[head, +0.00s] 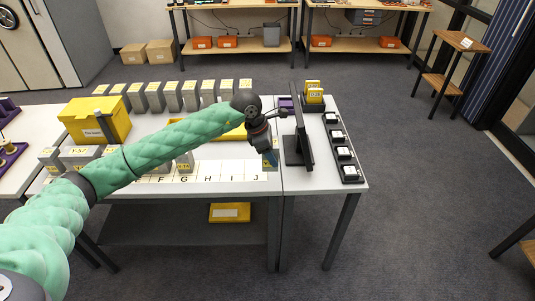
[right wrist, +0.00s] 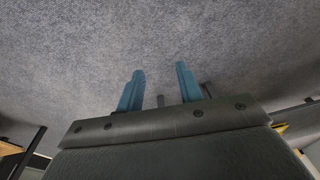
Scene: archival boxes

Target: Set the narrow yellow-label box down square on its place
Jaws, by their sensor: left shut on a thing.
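My left gripper (head: 267,146) points down over the right end of the white lettered strip (head: 215,177), near the letter J. It is shut on the narrow yellow-label box (head: 270,160), of which only a small blue-grey and yellow part shows below the gripper. The rest is hidden, and I cannot tell whether the box touches the table or stands square. My right gripper (right wrist: 160,70) is open and empty in the right wrist view, its blue fingers apart over grey carpet. It is not in the head view.
A black upright screen (head: 300,135) stands just right of the left gripper. Several grey boxes (head: 190,94) line the back, and more stand at front left, partly behind my arm. A yellow bin (head: 95,120) stands at left. A black tray strip (head: 342,148) lies along the right edge.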

